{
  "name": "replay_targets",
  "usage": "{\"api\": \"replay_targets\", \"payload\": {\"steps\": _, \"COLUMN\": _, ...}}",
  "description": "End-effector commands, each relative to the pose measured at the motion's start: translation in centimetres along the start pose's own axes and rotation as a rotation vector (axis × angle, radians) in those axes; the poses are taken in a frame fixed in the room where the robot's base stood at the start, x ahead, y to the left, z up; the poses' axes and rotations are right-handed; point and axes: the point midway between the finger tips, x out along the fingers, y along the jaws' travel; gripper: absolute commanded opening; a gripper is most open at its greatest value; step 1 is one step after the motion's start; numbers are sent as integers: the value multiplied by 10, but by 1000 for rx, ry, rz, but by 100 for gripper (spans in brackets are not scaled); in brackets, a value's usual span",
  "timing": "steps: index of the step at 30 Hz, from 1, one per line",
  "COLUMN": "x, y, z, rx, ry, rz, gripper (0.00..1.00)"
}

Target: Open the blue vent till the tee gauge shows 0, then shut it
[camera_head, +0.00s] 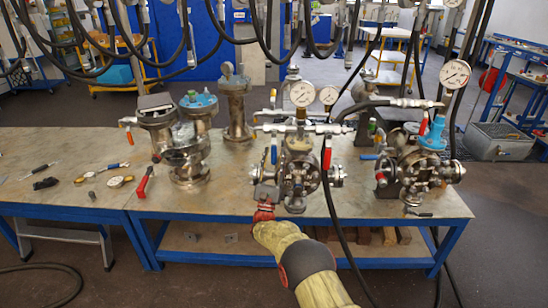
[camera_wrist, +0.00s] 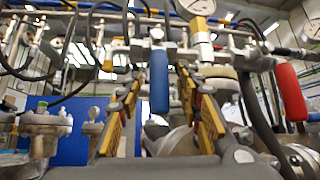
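The blue vent handle (camera_wrist: 158,82) hangs down, upright, in the middle of the wrist view, below a pipe fitting. In the head view it is the blue lever (camera_head: 274,151) on the left side of the middle vessel (camera_head: 299,172). My gripper (camera_wrist: 162,108) is open, its yellow-padded fingers on either side of the handle with gaps showing. In the head view my gripper (camera_head: 264,209) is low in front of this vessel, partly hidden. A dial gauge (camera_head: 302,94) and a smaller gauge (camera_head: 328,95) stand above the vessel. I cannot tell which is the tee gauge, nor read them.
A red handle (camera_wrist: 291,91) hangs to the right in the wrist view. Another vessel (camera_head: 425,165) with a gauge (camera_head: 455,73) stands at right, and an open-topped one (camera_head: 186,155) at left. Black hoses hang overhead. The bench (camera_head: 228,196) has bare space left of the middle vessel.

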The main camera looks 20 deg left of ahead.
Motion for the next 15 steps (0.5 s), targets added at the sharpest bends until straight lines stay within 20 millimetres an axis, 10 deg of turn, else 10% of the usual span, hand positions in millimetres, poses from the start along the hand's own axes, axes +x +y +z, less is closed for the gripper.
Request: {"api": "replay_targets", "payload": {"steps": 15, "x": -70, "y": 1, "z": -1, "rx": -1, "ry": 3, "rz": 2, "gripper": 36}}
